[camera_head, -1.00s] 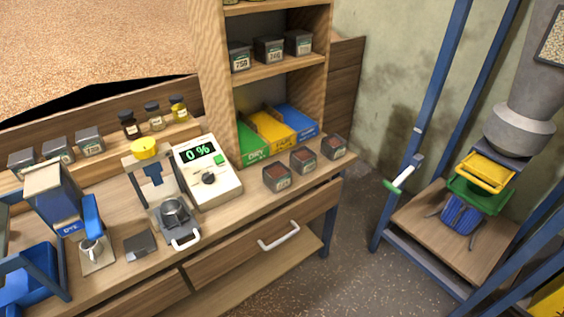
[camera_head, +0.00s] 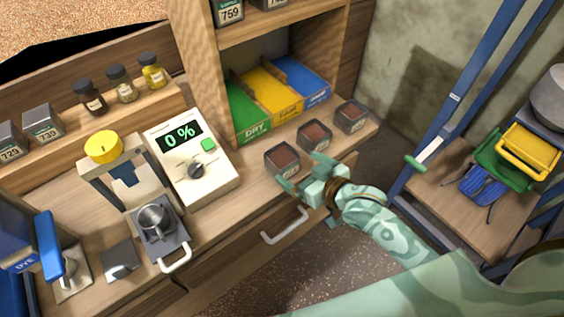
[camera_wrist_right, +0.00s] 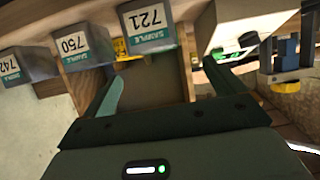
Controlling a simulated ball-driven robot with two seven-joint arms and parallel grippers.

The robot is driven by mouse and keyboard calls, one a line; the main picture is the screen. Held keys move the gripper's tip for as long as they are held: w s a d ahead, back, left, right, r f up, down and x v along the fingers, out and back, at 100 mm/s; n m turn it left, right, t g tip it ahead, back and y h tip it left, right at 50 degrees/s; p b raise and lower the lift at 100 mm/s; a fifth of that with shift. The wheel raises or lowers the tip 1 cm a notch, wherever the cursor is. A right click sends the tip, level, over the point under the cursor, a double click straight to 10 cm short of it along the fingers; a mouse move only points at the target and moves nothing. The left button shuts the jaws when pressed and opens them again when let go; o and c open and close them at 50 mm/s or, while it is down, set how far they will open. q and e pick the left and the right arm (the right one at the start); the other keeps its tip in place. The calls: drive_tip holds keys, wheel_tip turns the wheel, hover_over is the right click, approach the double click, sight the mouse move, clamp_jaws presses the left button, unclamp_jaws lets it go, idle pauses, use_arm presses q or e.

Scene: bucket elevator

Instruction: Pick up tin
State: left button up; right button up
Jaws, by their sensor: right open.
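Three dark sample tins with reddish-brown contents stand in a row on the bench's right end: a near one (camera_head: 282,160), a middle one (camera_head: 314,136) and a far one (camera_head: 351,116). In the right wrist view their labels show: 721 (camera_wrist_right: 148,24), 750 (camera_wrist_right: 79,46) and 742 (camera_wrist_right: 16,69). My right gripper (camera_head: 299,174) is open and empty at the bench's front edge, just in front of the near tin. Its spread fingers also show in the right wrist view (camera_wrist_right: 163,88), with the tins beyond them. My left gripper is out of view.
A drawer handle (camera_head: 285,226) sticks out below. A press (camera_head: 157,225) with a metal cup stands further left.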

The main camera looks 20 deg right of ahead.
sight(274, 152)
drive_tip(key=x, duration=0.4)
drive_tip(key=shift+d+f+b, duration=0.1)
drive_tip(key=shift+f+b, duration=0.1)
drive_tip(key=shift+b, duration=0.2)
drive_tip(key=shift+w+a+f, duration=0.15)
drive_tip(key=shift+w+a, duration=0.1)
drive_tip(key=shift+w, duration=0.2)
drive_tip(key=w+f+b, duration=0.1)
drive_tip(key=w, duration=0.1)
drive_tip(key=w+f+b, duration=0.1)
drive_tip(key=w, duration=0.1)
drive_tip(key=shift+a+f+b, duration=0.3)
drive_tip(key=shift+f+b, duration=0.05)
drive_tip(key=shift+f, duration=0.05)
drive_tip(key=shift+w+a, duration=0.1)
drive_tip(key=shift+w, duration=0.05)
drive_tip(key=shift+r, duration=0.15)
drive_tip(key=c, duration=1.2)
